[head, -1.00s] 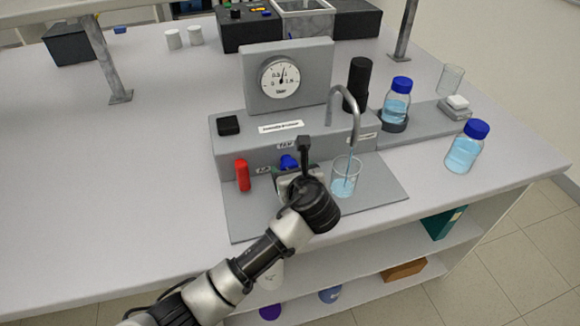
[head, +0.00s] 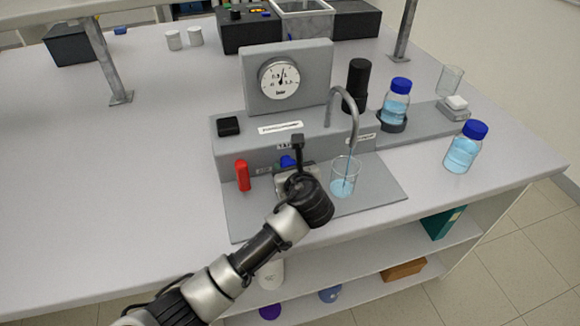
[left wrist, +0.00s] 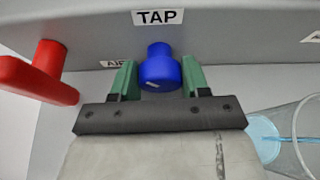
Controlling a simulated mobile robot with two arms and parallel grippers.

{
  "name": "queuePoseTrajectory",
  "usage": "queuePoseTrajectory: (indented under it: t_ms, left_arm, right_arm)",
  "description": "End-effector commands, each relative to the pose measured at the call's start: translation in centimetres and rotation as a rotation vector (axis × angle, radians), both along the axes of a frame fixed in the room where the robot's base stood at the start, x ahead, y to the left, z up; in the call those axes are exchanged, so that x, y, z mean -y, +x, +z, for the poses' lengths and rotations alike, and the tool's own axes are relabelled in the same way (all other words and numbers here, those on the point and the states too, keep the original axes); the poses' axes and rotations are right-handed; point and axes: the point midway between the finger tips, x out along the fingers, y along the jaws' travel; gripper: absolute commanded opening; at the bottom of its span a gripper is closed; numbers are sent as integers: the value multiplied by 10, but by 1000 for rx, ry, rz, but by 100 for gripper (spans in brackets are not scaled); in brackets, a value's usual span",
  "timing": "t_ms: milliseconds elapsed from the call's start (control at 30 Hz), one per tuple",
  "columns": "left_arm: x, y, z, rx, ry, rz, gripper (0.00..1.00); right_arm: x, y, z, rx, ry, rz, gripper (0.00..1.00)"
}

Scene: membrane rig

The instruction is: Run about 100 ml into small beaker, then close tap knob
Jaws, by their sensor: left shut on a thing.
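The blue tap knob (head: 287,161) is on the front of the grey rig under the TAP label. In the left wrist view the knob (left wrist: 160,70) sits between the two green fingers of my left gripper (left wrist: 160,78), which is shut on it. In the head view my left gripper (head: 290,176) partly hides the knob. The small beaker (head: 345,178) stands on the rig's base plate under the curved spout (head: 347,100). A thin stream runs from the spout into it, and pale blue liquid covers its lower part. I cannot read its volume. My right gripper is not in view.
A red lever knob (head: 242,175) is left of the tap, close to my left gripper. A dial gauge (head: 279,77) stands behind. Blue-capped bottles (head: 396,101) and a glass beaker (head: 450,79) are to the right.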

Motion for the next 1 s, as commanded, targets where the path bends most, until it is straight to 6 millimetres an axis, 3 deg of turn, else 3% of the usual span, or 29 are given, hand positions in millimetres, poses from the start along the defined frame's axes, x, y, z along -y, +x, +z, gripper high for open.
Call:
queuePoseTrajectory:
  t_ms: [100, 233, 433, 767, 800, 967, 1000]
  left_arm:
    - [-2, -1, 5, 27, -95, 2, 22]
    - [-3, -1, 2, 72, -232, 1, 22]
    - [-3, -1, 0, 122, -381, 1, 22]
    - [-3, -1, -1, 131, -405, -1, 22]
    - [-3, -1, -1, 131, -405, -1, 47]
    - [-3, -1, -1, 130, -404, -1, 72]
    - [-3, -1, -1, 130, -404, 0, 72]
  right_arm:
    - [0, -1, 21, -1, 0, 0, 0]
    - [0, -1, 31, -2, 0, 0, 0]
    - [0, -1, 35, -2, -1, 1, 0]
    - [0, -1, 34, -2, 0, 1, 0]
    - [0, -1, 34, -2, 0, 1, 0]
    - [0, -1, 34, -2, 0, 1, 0]
    - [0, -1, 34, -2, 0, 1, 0]
